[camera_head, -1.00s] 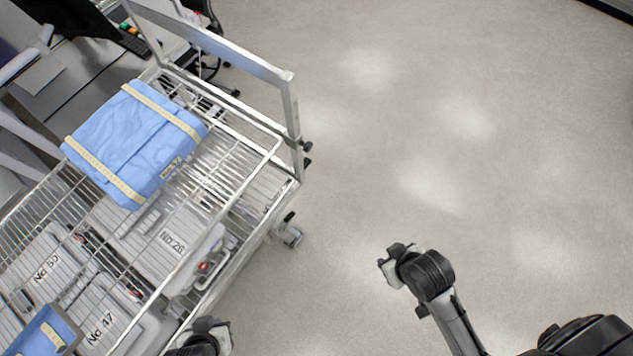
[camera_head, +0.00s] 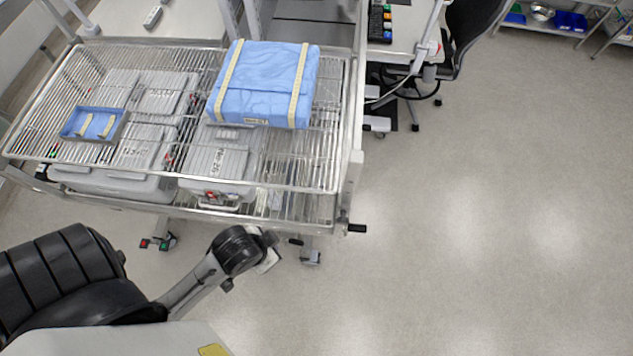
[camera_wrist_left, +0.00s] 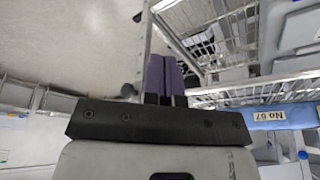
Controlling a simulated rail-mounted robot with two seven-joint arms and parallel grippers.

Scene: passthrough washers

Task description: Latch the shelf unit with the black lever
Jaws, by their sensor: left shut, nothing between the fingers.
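The shelf unit (camera_head: 338,180) is a wire-shelf cart with a metal frame, in the left and middle of the head view. A black lever (camera_head: 357,228) sticks out to the right at its near right corner, below the upright post. My left gripper (camera_head: 268,254) is below the near edge of the shelf, left of the lever and apart from it. In the left wrist view its purple fingers (camera_wrist_left: 166,76) are shut together with nothing between them, beside a metal post (camera_wrist_left: 145,45). A small black part (camera_wrist_left: 137,17) shows by that post; I cannot tell whether it is the lever. My right gripper is out of view.
A blue wrapped pack (camera_head: 262,85), grey cases (camera_head: 215,165) and a blue tray (camera_head: 72,122) are on the cart. A caster (camera_head: 311,257) stands right of my gripper. A desk and black chair (camera_head: 465,35) are behind. The floor at the right is clear.

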